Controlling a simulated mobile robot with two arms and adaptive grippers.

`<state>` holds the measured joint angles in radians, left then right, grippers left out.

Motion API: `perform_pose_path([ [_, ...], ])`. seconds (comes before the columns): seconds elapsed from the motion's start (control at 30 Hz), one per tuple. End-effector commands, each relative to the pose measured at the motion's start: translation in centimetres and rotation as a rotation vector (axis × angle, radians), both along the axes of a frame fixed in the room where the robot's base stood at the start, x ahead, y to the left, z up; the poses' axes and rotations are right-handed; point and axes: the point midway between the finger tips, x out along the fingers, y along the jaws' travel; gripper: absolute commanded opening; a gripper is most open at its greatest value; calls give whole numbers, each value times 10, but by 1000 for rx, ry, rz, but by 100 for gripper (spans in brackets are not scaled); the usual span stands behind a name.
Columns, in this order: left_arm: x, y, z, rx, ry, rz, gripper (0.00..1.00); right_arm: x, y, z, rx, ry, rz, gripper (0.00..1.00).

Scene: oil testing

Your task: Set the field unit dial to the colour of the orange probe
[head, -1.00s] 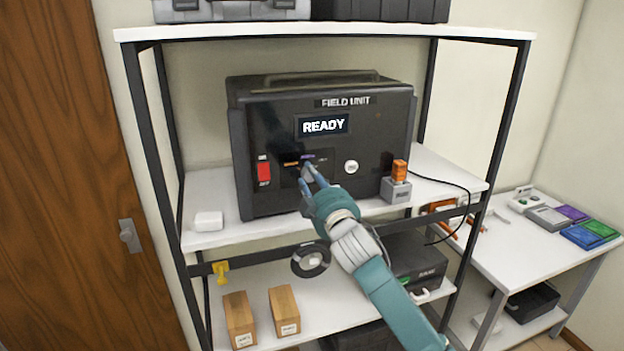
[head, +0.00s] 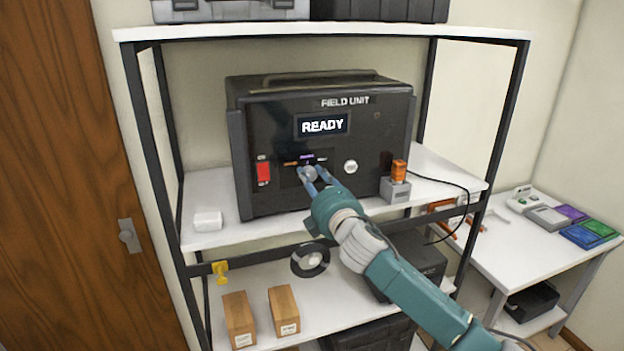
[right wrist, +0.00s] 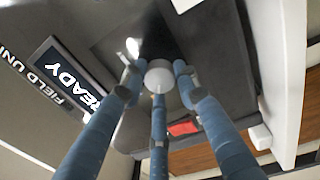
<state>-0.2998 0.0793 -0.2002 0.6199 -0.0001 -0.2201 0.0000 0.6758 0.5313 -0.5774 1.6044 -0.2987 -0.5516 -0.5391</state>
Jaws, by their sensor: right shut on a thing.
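The black field unit (head: 330,190) stands on the middle shelf, and its screen reads READY. Its grey round dial (head: 309,173) is low on the front panel, with small coloured labels above it, one orange (head: 291,163) and one purple (head: 307,156). My right gripper (head: 314,175) is shut on the dial. In the right wrist view its blue fingers surround the pale dial (right wrist: 159,75). The dial's pointing direction cannot be told. An orange block (head: 399,169) sits in a grey holder (head: 396,190) right of the unit; whether it is the probe is unclear. My left gripper is not in view.
A red switch (head: 264,172) and a white round button (head: 351,167) flank the dial. A white box (head: 208,221) is on the shelf at left. A side table (head: 510,255) at right holds coloured cases. Shelf posts stand either side.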

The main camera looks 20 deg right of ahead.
Motion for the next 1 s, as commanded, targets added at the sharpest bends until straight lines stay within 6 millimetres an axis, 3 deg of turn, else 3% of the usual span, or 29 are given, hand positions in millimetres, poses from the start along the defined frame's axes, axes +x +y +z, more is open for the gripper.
perform_pose_path([
  [0.3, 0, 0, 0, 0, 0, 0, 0, 0, 1, 0, -105, -3, 1, 4],
  [0.8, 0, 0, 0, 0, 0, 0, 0, 0, 1, -1, -121, -3, 1, 4],
  [0.83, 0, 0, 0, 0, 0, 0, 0, 0, 1, -1, -121, -2, 1, 34],
  [0.9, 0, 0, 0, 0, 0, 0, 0, 0, 1, -1, -120, -3, 1, 48],
  [1.0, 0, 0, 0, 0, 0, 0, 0, 0, 0, -1, -120, -3, 1, 49],
])
